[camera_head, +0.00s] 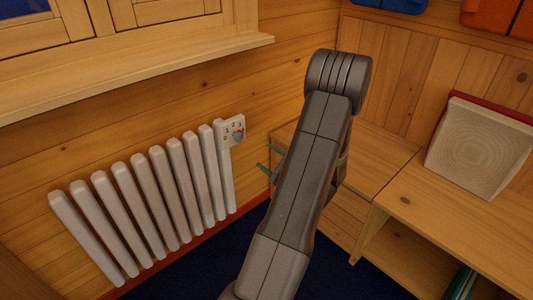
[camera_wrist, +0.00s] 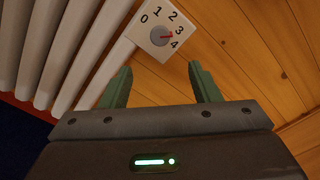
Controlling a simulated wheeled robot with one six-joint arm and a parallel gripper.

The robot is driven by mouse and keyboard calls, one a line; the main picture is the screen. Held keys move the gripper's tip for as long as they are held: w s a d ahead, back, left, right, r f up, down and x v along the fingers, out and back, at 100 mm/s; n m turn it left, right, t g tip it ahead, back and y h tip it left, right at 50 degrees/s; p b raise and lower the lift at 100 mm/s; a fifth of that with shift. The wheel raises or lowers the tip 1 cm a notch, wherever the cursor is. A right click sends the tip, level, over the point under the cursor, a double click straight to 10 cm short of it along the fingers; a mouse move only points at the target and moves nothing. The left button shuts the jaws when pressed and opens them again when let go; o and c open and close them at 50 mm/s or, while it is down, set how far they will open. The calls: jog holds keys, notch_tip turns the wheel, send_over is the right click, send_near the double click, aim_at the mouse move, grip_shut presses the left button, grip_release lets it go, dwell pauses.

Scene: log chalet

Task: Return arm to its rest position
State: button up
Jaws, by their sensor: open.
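My gripper (camera_wrist: 161,85) shows in the wrist view with its two green fingers apart and nothing between them. In the head view my gripper (camera_head: 268,170) shows only in part, as green fingertips left of my grey arm, close to the right end of the radiator; my arm hides the rest. My arm is stretched forward and rises across the middle of the head view. Beyond the fingers in the wrist view is a white dial plate (camera_wrist: 158,30) marked 0 to 4, its red pointer between 3 and 4. The gripper is apart from the dial.
A white ribbed radiator (camera_head: 150,195) stands along the left wall below a wooden sill (camera_head: 130,75). A wooden bench (camera_head: 440,220) fills the right side, with a pale square object (camera_head: 478,148) leaning on it. Dark blue floor (camera_head: 360,280) lies between them.

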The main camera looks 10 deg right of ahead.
aim_at(240, 138)
jog(key=b+x, duration=0.2)
jog(key=x, duration=1.1)
jog(key=shift+w+a+b, duration=0.25)
jog(key=shift+w+b, duration=0.05)
jog(key=shift+w, duration=0.05)
